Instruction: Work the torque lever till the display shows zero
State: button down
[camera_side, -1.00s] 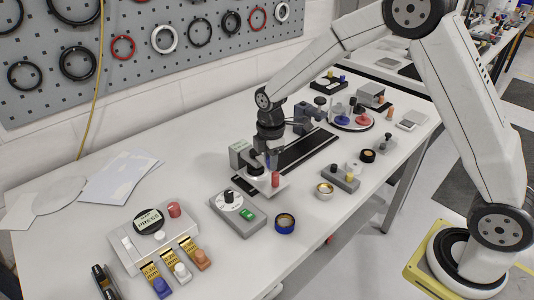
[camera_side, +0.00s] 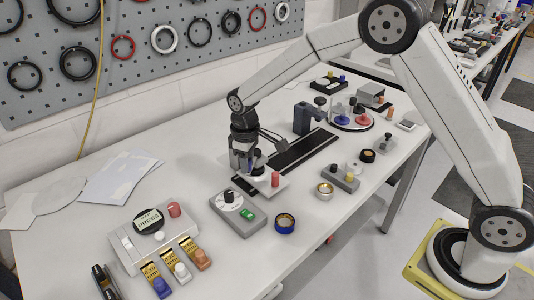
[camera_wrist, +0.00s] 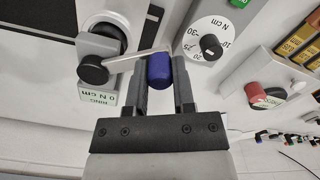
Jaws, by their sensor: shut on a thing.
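My gripper (camera_side: 243,172) is down at the grey fixture base (camera_side: 268,188) on the bench. In the wrist view my gripper (camera_wrist: 160,80) has its two fingers on either side of the blue handle (camera_wrist: 160,68), shut on it. The pale torque lever (camera_wrist: 132,55) runs from the blue handle to a black round knob (camera_wrist: 93,70) on the left. A green-lit display (camera_wrist: 102,97) beside that knob appears upside down and seems to read 0 N cm. In the side view the arm hides the display and most of the lever.
A dial box (camera_side: 238,213) with a green switch stands in front of the fixture; its dial (camera_wrist: 205,40) is right of my fingers. A red knob (camera_side: 275,179) stands on the fixture's right. A black rail (camera_side: 305,150) lies behind. A press box (camera_side: 150,240) is at front left.

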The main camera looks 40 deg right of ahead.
jog(key=shift+w+a+m, duration=0.2)
jog(key=shift+w+m, duration=0.7)
jog(key=shift+m, duration=0.45)
jog(key=shift+w+a+m, duration=0.2)
jog(key=shift+w+m, duration=0.65)
jog(key=shift+m, duration=0.55)
jog(key=shift+w+a+m, duration=0.2)
jog(key=shift+w+m, duration=0.7)
jog(key=shift+m, duration=0.45)
jog(key=shift+r, duration=0.1)
jog(key=shift+c, duration=2.2)
grip_release()
notch_tip(320, 180, up, 8)
jog(key=shift+d, duration=0.1)
